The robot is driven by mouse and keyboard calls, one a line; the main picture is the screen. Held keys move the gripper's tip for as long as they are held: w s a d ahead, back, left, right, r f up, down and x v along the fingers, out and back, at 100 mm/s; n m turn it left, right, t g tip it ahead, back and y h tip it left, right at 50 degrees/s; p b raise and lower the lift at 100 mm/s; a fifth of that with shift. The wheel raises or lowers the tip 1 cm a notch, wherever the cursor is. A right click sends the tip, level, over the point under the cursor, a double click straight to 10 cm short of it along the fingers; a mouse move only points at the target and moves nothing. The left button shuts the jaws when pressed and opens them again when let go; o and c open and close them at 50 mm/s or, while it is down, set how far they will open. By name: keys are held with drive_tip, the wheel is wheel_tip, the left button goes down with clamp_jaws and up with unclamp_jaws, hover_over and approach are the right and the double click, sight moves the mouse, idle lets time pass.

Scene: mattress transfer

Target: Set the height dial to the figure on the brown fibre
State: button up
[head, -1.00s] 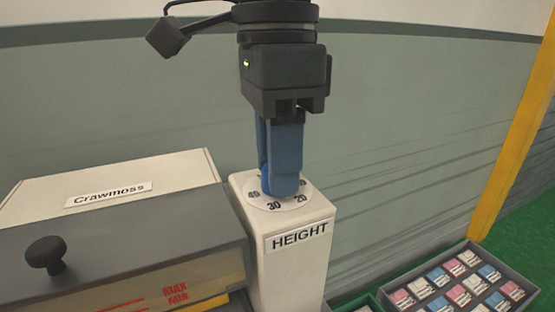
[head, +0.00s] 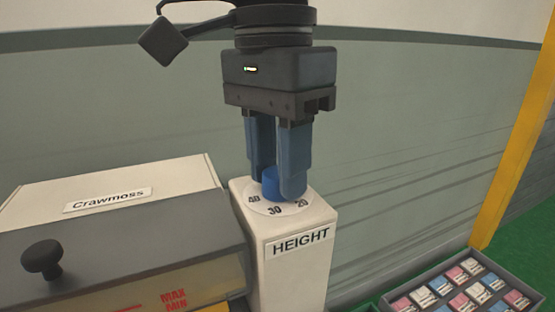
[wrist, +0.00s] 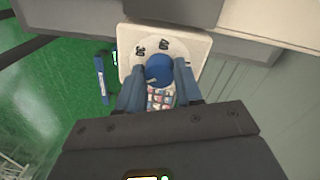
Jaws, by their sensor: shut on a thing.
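The height dial is a blue knob (head: 271,184) on a white round scale (head: 256,204) with 40, 30 and 20 readable, on top of a white post (head: 290,262) labelled HEIGHT. My gripper (head: 279,190) points down with its two blue fingers on either side of the knob, shut on it. The wrist view shows the knob (wrist: 159,69) between the fingertips, with 30 and 40 readable beside it. The knob's pointer cannot be read clearly, and the near finger hides part of the scale. No brown fibre is in view.
A machine with a white box labelled Crawmoss (head: 110,199), a black knob (head: 43,258) and MAX and MIN marks stands left of the post. A tray of small coloured packets (head: 470,286) lies at lower right, near a yellow post (head: 515,130).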

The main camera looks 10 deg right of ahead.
sight(276, 171)
drive_tip(key=o, duration=1)
wheel_tip(276, 171, up, 8)
drive_tip(key=shift+w+a+f+p, duration=0.1)
drive_tip(key=shift+w+p, duration=0.05)
drive_tip(key=shift+p, duration=0.15)
